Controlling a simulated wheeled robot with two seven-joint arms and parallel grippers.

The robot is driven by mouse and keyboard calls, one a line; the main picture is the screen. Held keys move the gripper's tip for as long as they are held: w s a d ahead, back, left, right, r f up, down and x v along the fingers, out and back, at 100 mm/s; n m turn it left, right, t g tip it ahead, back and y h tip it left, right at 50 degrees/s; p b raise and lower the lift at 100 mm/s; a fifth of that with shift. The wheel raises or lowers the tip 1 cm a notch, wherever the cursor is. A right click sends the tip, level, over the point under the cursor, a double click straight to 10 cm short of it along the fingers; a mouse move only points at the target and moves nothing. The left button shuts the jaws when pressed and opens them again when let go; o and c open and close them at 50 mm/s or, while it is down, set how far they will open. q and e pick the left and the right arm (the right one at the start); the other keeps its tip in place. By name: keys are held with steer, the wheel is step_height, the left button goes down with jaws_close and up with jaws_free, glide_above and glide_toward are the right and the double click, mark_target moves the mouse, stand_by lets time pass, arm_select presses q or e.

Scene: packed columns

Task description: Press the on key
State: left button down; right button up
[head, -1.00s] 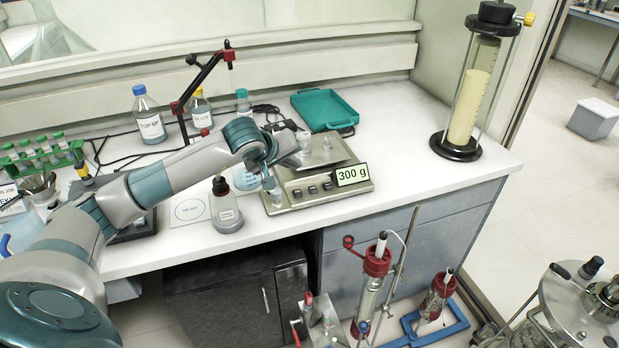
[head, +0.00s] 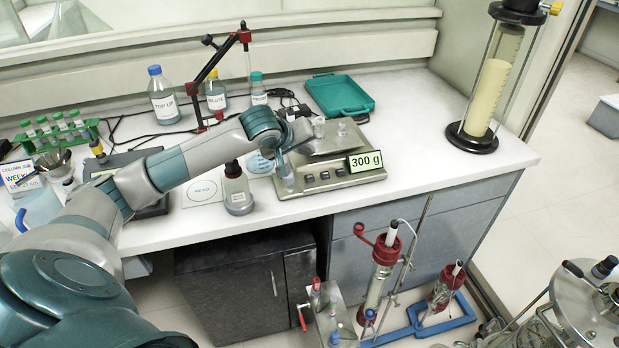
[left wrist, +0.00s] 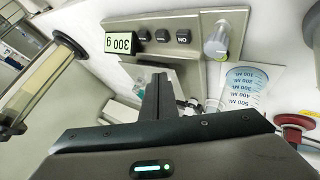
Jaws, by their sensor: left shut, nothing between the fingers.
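The balance (head: 330,183) stands on the bench, with a row of dark keys along its front and a display (head: 365,162) reading 300 g. In the left wrist view the balance is upside down, and the on key (left wrist: 183,37), marked ON, is at the end of the row farthest from the display (left wrist: 122,43). My left gripper (left wrist: 157,85) is shut and empty. Its dark fingers are over the balance pan area, apart from the keys. In the head view my left arm hides part of the pan and the fingertips are hard to make out. My right gripper is not in view.
A reagent bottle (head: 237,190) stands left of the balance. A teal tray (head: 340,95) lies behind, and a tall column (head: 487,95) stands right. Glassware and a red-clamped stand (head: 205,75) crowd the back left.

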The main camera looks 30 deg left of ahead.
arm_select(q)
steer(key=b, duration=0.2)
glide_above(307, 179)
step_height(307, 179, down, 5)
steer(key=shift+r, duration=0.1)
steer(key=shift+f+b, duration=0.75)
steer(key=shift+f, duration=0.1)
stand_by(1.2)
steer(key=shift+f+b, duration=0.4)
steer(key=shift+b, duration=0.4)
steer(key=shift+f+b, duration=0.45)
steer(key=shift+b, duration=0.2)
stand_by(0.9)
stand_by(0.4)
steer(key=shift+d+r, duration=0.1)
steer(key=shift+r, duration=0.8)
